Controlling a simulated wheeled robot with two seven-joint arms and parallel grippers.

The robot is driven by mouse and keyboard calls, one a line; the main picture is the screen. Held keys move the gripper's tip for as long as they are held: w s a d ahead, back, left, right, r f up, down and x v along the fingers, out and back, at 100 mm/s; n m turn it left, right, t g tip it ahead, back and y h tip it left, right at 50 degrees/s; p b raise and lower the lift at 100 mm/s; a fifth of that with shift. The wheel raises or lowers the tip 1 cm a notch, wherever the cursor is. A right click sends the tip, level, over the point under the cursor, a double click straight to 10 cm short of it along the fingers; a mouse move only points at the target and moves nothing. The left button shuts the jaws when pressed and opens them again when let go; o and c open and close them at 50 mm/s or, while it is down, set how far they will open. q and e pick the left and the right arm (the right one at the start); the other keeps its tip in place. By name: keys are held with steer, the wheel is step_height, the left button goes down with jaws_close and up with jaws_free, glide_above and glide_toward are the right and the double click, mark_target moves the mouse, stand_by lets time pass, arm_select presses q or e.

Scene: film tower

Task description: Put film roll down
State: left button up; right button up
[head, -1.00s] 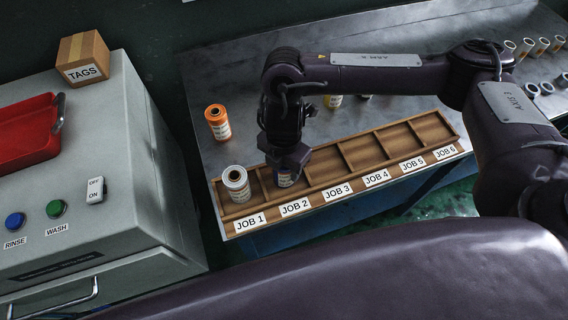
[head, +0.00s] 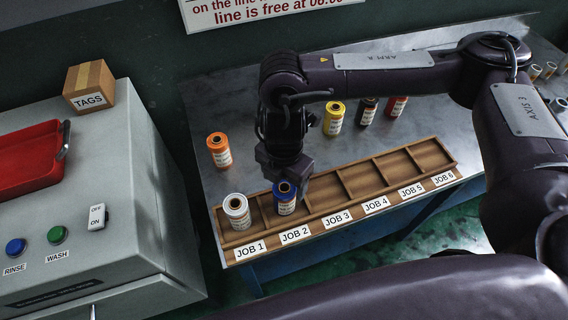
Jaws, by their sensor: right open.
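A blue film roll (head: 284,197) stands upright in the JOB 2 compartment of the wooden rack (head: 322,191). My right gripper (head: 284,172) is open just above and behind it; its fingers are partly hidden, and it looks clear of the roll. A white film roll (head: 237,212) stands in the JOB 1 compartment. The JOB 3 to JOB 6 compartments look empty. An orange roll (head: 219,150), a yellow roll (head: 333,118), a black roll (head: 367,111) and a red roll (head: 396,106) stand on the table behind the rack. My left gripper is out of view.
The grey metal table (head: 350,152) holds the rack at its front edge. A grey machine (head: 125,190) with RINSE and WASH buttons, a red tray (head: 28,160) and a TAGS box (head: 89,86) is at left. Several small pale cylinders (head: 549,70) stand at far right.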

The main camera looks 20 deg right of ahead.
step_height(320, 180, up, 6)
steer(key=shift+f, duration=0.1)
stand_by(0.7)
